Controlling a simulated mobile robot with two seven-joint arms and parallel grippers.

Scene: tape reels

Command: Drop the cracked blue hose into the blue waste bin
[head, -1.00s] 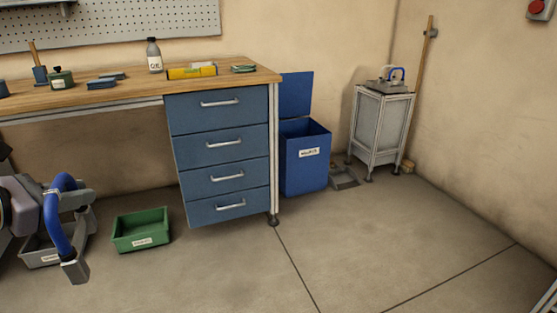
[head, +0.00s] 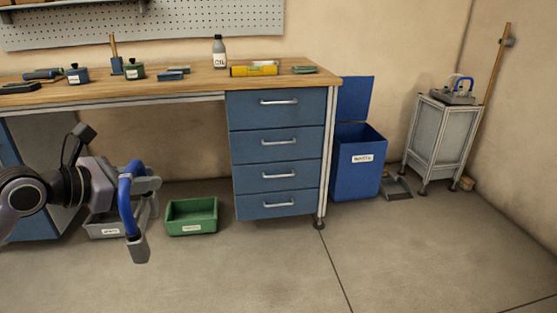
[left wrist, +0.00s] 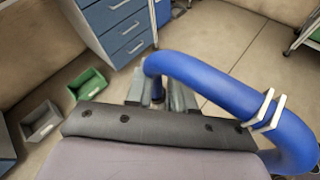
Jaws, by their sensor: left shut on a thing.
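My left gripper (head: 143,182) is shut on the curved blue hose (head: 125,208), low in front of the workbench. The hose's grey end piece hangs down. In the left wrist view the hose (left wrist: 215,82) arches away to the right from the gripper (left wrist: 160,92), with pale bands around it; I cannot make out a crack. The blue waste bin (head: 356,184) stands on the floor right of the drawers, well apart from the hose. Its lid (head: 356,98) is up, and its front has a white label. My right gripper is not in view.
The workbench (head: 150,87) has a drawer unit (head: 277,155) between my left gripper and the bin. A green box (head: 191,216) and a grey box (head: 105,229) sit on the floor. A grey stand (head: 438,135) is right of the bin. The front floor is clear.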

